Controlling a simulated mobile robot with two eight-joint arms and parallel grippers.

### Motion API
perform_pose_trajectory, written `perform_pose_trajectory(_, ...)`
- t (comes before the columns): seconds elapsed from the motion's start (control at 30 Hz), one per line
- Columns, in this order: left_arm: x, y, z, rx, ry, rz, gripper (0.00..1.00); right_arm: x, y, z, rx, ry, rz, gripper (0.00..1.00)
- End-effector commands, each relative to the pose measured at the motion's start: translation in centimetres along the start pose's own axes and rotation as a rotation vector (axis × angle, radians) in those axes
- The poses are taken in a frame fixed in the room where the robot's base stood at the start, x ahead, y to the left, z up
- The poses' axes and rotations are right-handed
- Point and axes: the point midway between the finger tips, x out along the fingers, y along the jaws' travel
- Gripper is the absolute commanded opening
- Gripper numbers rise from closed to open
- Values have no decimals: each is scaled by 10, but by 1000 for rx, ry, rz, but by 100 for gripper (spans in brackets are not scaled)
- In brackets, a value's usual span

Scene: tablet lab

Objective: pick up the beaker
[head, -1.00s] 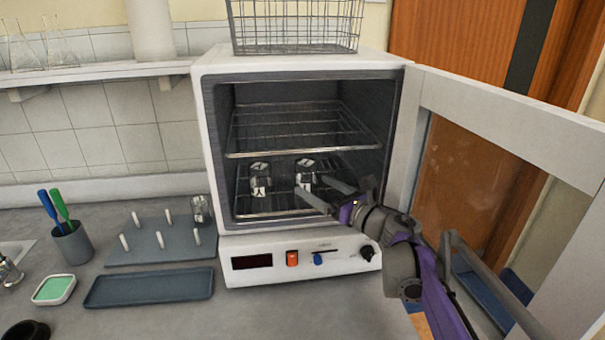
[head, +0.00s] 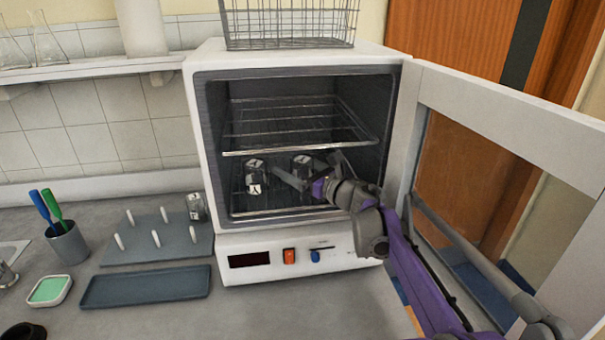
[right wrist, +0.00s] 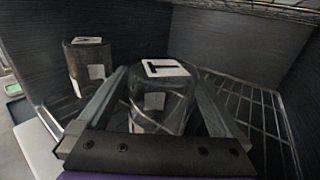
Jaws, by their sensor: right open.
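Two glass beakers with black-and-white labelled tops stand upright on the lower wire shelf inside the open oven. The right beaker (head: 302,163) is between the fingers of my right gripper (head: 306,162), which is open. The right wrist view shows this beaker (right wrist: 160,100) with one finger on each side; I cannot tell whether either touches it. The left beaker (head: 255,177) stands just left of the gripper, outside the fingers, and also shows in the right wrist view (right wrist: 88,68). My left gripper is not in view.
The oven (head: 195,150) has side walls, an upper wire shelf (head: 290,150) above the gripper and an open door (head: 510,105) at right of my arm. A peg rack (head: 185,245) with a glass vessel (head: 196,207) and a tray (head: 145,287) lie on the bench.

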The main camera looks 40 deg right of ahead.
Motion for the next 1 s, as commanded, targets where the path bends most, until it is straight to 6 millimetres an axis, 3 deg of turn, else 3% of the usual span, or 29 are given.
perform_pose_trajectory(0.1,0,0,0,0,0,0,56,0,0,0,0,0,0,98)
perform_pose_trajectory(0.57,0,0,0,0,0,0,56,-1,0,0,0,0,0,15)
perform_pose_trajectory(1.0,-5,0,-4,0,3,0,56,4,2,7,0,0,0,13)
